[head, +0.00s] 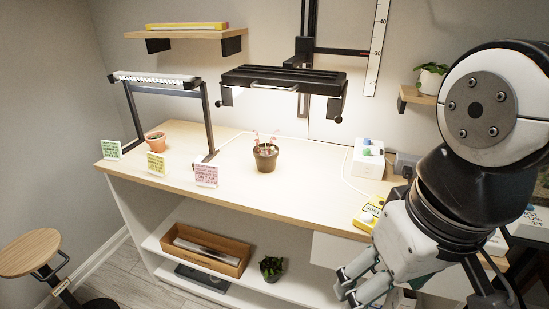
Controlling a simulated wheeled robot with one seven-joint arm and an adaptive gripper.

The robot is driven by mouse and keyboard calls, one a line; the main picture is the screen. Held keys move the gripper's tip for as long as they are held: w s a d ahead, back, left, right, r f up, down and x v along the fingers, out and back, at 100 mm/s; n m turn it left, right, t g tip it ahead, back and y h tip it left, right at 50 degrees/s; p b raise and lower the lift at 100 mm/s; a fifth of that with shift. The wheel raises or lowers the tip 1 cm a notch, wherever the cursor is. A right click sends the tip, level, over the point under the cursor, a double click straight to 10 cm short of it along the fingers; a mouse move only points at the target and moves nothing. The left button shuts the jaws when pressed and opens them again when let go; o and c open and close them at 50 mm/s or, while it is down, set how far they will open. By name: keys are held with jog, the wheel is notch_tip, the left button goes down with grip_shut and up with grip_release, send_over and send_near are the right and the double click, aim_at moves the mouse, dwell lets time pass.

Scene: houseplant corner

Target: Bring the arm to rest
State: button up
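My arm reaches in from the right edge and bends down in front of the right end of the bench. My gripper (347,287) hangs at its lower end, in front of the bench's front edge and below the tabletop. Its two fingers point down and to the left, with a gap between the tips. I see nothing held between them. My arm hides part of the bench's right end.
The wooden bench (225,192) bears a potted plant (265,157), a terracotta pot (155,141), several cards, a yellow box (369,212) and a white box (368,160). A black lamp (283,80) hangs above. A stool (30,252) stands left. The bench's front middle is clear.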

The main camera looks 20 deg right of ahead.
jog(key=shift+s+a, duration=0.1)
jog(key=shift+s, duration=0.05)
notch_tip(320, 180, up, 13)
jog(key=t+p, duration=0.2)
jog(key=p, duration=0.9)
jog(key=shift+d, duration=0.25)
